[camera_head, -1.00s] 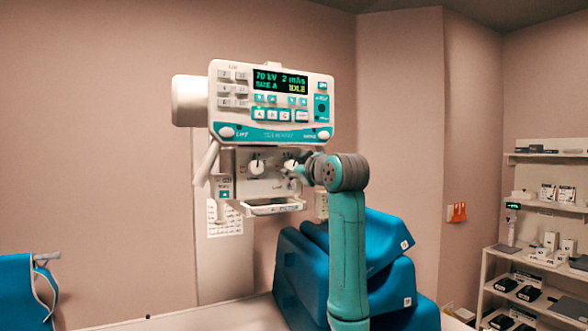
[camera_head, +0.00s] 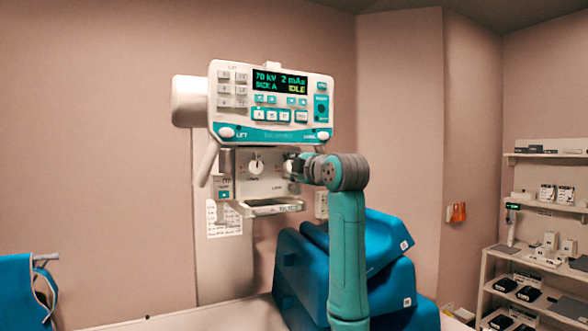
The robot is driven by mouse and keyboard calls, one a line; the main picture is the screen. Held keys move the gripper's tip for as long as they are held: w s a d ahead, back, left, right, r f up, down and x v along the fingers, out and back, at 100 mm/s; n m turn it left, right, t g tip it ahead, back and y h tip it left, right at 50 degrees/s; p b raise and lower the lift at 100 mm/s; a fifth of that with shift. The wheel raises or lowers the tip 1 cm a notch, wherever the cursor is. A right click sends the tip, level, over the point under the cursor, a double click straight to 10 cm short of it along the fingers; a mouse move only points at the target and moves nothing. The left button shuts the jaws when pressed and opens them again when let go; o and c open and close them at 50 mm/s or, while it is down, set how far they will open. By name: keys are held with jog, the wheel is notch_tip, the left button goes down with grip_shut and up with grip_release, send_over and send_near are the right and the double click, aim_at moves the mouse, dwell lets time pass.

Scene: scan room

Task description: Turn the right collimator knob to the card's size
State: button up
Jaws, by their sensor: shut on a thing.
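The x-ray head carries a collimator box (camera_head: 272,189) below its control panel. The left collimator knob (camera_head: 256,168) is white with a dark mark and stands free. The right collimator knob (camera_head: 288,169) is mostly hidden behind my gripper (camera_head: 291,168), which is shut on it from the right. The knob's pointer angle cannot be read. The display (camera_head: 280,81) reads 70 kV, 2 mAs, SIZE A, IDLE. A white sheet (camera_head: 224,218) with small print hangs below at left; its text is too small to read, and I cannot tell whether it is the card.
A tray-like ledge (camera_head: 273,208) juts out under the collimator. A handle (camera_head: 207,163) slants down at its left. Blue padded blocks (camera_head: 384,258) stand behind my arm. Shelves (camera_head: 535,210) with boxes are at far right, and a blue apron (camera_head: 20,285) is at far left.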

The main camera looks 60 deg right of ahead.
dwell(0.5)
jog(key=o, duration=1.1)
jog(key=shift+o, duration=0.2)
jog(key=v, duration=1.2)
jog(key=shift+d, duration=0.1)
